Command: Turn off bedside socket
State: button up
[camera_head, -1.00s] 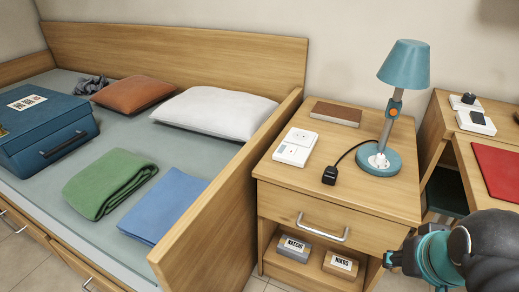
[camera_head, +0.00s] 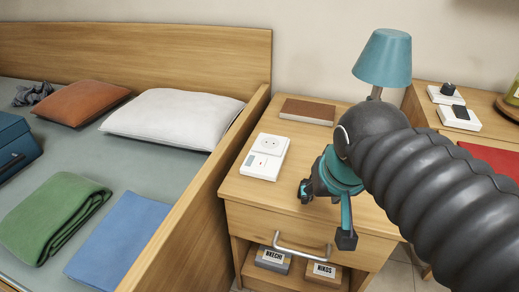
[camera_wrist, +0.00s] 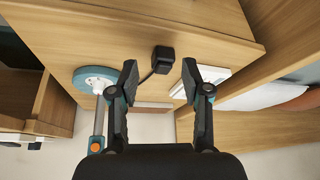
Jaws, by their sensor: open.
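The bedside socket (camera_head: 264,156) is a white block on top of the wooden nightstand (camera_head: 250,194). It has a round outlet at its far end and a switch part with a small reddish mark at its near end. The switch's position is too small to tell. My gripper (camera_head: 326,215) is open and empty, right of the socket and near the nightstand's front, apart from the socket. In the wrist view, my gripper (camera_wrist: 160,74) has the socket (camera_wrist: 212,76) partly behind its right finger. A black plug (camera_wrist: 162,56) on a cord shows between the fingers.
The teal lamp (camera_head: 384,58) stands behind my arm; its base (camera_wrist: 92,78) shows in the wrist view. A brown book (camera_head: 308,111) lies behind the socket. The bed's side board (camera_head: 215,165) rises left of the nightstand. Another white socket block (camera_head: 455,117) sits on the desk at right.

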jog(key=w+a+r+m+b, duration=0.1)
jog(key=w+a+r+m, duration=0.1)
jog(key=w+a+r, duration=0.5)
jog(key=m+g+h+b, duration=0.1)
jog(key=m+h, duration=0.1)
send_near(262, 160)
jog(key=b+x, duration=0.1)
jog(key=x, duration=0.6)
jog(key=shift+f+b, duration=0.35)
grip_shut()
